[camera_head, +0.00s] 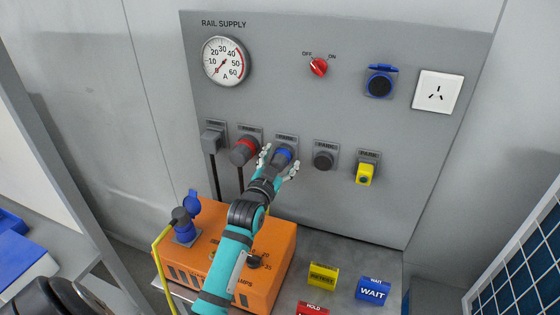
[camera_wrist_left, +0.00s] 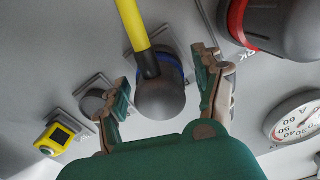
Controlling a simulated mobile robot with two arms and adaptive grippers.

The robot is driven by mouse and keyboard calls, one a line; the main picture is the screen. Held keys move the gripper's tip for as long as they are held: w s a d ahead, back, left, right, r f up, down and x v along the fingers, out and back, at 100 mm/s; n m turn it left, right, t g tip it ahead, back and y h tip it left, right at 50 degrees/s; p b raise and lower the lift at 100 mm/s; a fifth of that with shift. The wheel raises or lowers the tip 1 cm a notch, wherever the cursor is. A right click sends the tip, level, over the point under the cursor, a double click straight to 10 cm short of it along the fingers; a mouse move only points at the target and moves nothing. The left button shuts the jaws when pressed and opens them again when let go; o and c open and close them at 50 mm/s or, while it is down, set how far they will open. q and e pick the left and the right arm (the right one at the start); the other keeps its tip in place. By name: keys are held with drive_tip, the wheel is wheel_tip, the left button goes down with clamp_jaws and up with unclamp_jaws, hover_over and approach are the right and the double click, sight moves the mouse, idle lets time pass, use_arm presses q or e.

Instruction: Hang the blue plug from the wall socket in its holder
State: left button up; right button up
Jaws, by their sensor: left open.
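The blue plug (camera_head: 283,155), a grey body with a blue ring, sits at the third PARK holder (camera_head: 286,139) in the row on the grey panel. In the left wrist view the plug (camera_wrist_left: 160,98) has a yellow cable (camera_wrist_left: 135,35). My left gripper (camera_head: 278,168) is open, with one finger on each side of the plug; in the left wrist view the fingers (camera_wrist_left: 165,90) stand apart from it. How deep the plug sits in the holder is hidden. The blue wall socket (camera_head: 379,86) at upper right is empty, its lid raised.
An orange box (camera_head: 280,250) stands below, with a yellow-cabled plug (camera_head: 182,221). Coloured signs (camera_head: 373,291) stand at front right.

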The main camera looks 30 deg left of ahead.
use_arm(q)
drive_tip(key=shift+s, duration=0.1)
drive_tip(key=shift+s+f, duration=0.1)
drive_tip(key=shift+s, duration=0.15)
drive_tip(key=v, duration=1.1)
drive_tip(key=shift+s+d, duration=0.2)
